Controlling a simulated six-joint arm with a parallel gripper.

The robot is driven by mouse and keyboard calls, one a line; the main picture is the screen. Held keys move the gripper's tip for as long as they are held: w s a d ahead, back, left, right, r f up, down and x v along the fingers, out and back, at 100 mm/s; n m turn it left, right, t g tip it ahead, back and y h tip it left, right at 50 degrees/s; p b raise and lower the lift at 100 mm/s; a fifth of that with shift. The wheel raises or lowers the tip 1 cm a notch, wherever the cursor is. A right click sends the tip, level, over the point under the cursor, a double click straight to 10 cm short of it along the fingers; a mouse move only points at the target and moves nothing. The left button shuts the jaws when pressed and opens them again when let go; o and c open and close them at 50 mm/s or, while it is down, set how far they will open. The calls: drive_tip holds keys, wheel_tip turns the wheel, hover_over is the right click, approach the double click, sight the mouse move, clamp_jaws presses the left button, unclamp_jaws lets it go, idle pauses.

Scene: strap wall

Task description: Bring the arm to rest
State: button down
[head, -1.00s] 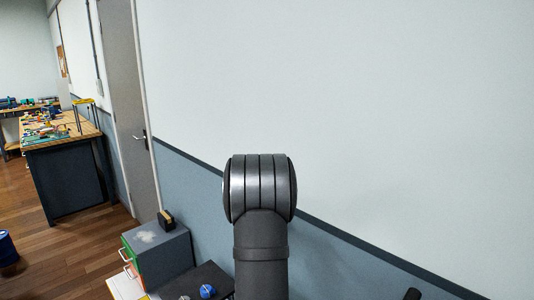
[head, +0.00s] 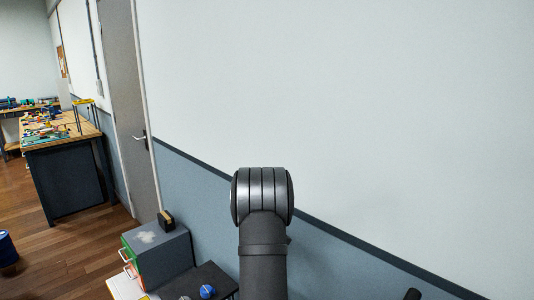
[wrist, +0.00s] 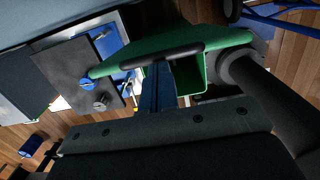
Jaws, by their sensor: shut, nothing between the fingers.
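In the head view my dark grey arm joint (head: 262,197) stands upright before the wall, and my gripper is out of sight there. In the wrist view my gripper (wrist: 160,72) shows as narrow blue fingers together above the wide dark gripper body. It is shut with nothing held. Behind the fingertips is a green part with a black bar (wrist: 162,55); whether the fingers touch it I cannot tell.
A pale wall (head: 380,110) fills the right side. A grey cabinet (head: 160,258) and a dark top (head: 215,278) with a blue knob (head: 207,291) are low left. A cluttered workbench (head: 65,170) is far left. Wooden floor (head: 75,260) lies open between.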

wheel_tip(320, 180, up, 17)
drive_tip(key=s+a, duration=0.1)
drive_tip(key=shift+s+a, duration=0.25)
drive_tip(key=shift+f, duration=0.25)
drive_tip(key=shift+w+d+f, duration=0.25)
drive_tip(key=shift+f, duration=2.5)
drive_tip(key=shift+w+d+f, duration=0.25)
drive_tip(key=shift+f, duration=2.5)
drive_tip(key=shift+w+d+f, duration=0.25)
drive_tip(key=shift+f, duration=2.5)
drive_tip(key=c, duration=2.2)
unclamp_jaws()
drive_tip(key=c, duration=1.8)
unclamp_jaws()
drive_tip(key=shift+a+r, duration=0.1)
drive_tip(key=shift+r, duration=0.1)
drive_tip(key=o, duration=1.8)
drive_tip(key=s+a+r, duration=0.1)
drive_tip(key=r, duration=0.5)
drive_tip(key=s+a+r+h, duration=0.1)
drive_tip(key=s+r, duration=0.1)
drive_tip(key=r, duration=0.4)
drive_tip(key=shift+a+t, duration=0.35)
drive_tip(key=shift+t, duration=0.05)
drive_tip(key=x, duration=0.9)
drive_tip(key=shift+f, duration=0.35)
